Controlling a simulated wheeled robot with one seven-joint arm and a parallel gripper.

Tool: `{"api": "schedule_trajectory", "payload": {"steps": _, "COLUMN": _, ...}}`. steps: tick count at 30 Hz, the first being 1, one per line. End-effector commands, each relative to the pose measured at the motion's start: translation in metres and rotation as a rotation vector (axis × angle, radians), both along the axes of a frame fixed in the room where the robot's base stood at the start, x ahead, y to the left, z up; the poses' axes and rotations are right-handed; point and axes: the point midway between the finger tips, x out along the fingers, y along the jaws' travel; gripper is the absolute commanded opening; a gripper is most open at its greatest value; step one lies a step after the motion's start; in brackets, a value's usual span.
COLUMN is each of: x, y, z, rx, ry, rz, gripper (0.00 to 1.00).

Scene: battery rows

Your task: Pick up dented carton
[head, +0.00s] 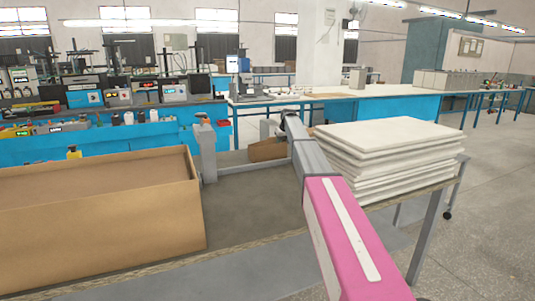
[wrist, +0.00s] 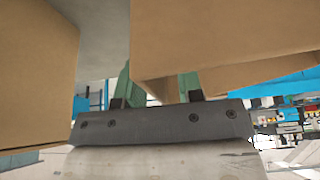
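A small brown carton (head: 266,150) lies on the grey tabletop in the head view, partly hidden behind my arm. Any dent in it is too small to make out. My gripper (wrist: 156,76) shows in the wrist view with its two green fingers apart. A brown cardboard body (wrist: 225,45) fills the upper right there and hides the right fingertip. Its lower corner shows between the fingers; I cannot tell whether they touch it. In the head view the fingers are hidden behind my arm, close to the small carton.
A large open cardboard box (head: 100,230) stands at the table's left. A grey post (head: 208,152) rises beside it. A stack of pale sheets (head: 385,150) stands at the right. Bare tabletop (head: 250,205) lies between box and arm. Another brown surface (wrist: 35,70) fills the wrist view's left.

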Motion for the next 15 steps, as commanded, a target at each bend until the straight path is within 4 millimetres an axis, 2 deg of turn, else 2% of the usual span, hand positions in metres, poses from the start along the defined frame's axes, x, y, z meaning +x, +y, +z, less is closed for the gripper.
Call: {"api": "schedule_trajectory", "payload": {"steps": 15, "x": 0.0, "y": 0.0, "z": -0.0049, "rx": 0.0, "ry": 0.0, "rz": 0.0, "gripper": 0.34}}
